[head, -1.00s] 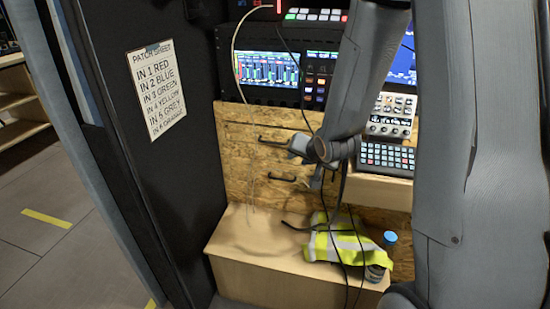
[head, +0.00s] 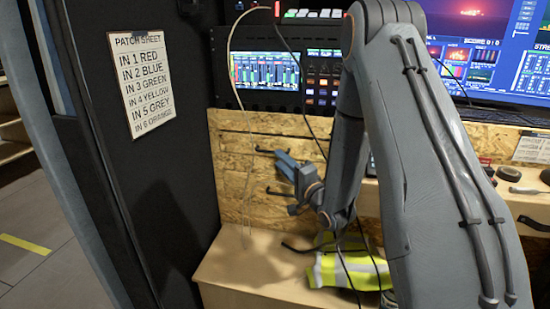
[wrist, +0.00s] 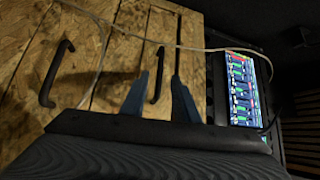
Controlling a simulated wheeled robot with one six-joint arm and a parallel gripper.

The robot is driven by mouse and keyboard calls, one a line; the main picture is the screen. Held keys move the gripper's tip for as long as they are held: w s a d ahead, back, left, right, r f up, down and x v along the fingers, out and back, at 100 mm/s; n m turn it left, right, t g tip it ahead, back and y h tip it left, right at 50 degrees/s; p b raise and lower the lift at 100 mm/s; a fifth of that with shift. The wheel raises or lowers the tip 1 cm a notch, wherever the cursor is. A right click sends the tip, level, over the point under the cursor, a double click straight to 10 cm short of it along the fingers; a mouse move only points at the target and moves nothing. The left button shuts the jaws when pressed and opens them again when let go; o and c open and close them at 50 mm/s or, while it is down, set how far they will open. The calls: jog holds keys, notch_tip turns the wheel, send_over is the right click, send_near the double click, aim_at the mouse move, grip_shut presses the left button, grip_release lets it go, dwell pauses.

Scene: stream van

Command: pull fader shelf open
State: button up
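Two chipboard fronts with black bar handles sit in the van's wall unit, below the rack screen. I cannot tell which is the fader shelf. The upper handle (head: 262,151) and lower handle (head: 277,192) show in the head view, and both fronts look flush. My gripper (head: 284,180) is open and empty in front of them. In the wrist view its two blue-grey fingers (wrist: 159,82) stand apart. The upper handle (wrist: 157,68) appears between them, seemingly still ahead of the tips. The lower handle (wrist: 56,73) is off to the left.
A wooden box (head: 235,262) stands below the fronts, with a yellow hi-vis vest (head: 348,270) on it. Thin cables (head: 246,190) hang in front of the chipboard. A dark side panel with a patch sheet (head: 141,82) bounds the left. My arm hides much of the right side.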

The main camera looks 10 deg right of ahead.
jog(key=x, duration=0.4)
jog(key=shift+w, duration=0.3)
grip_shut()
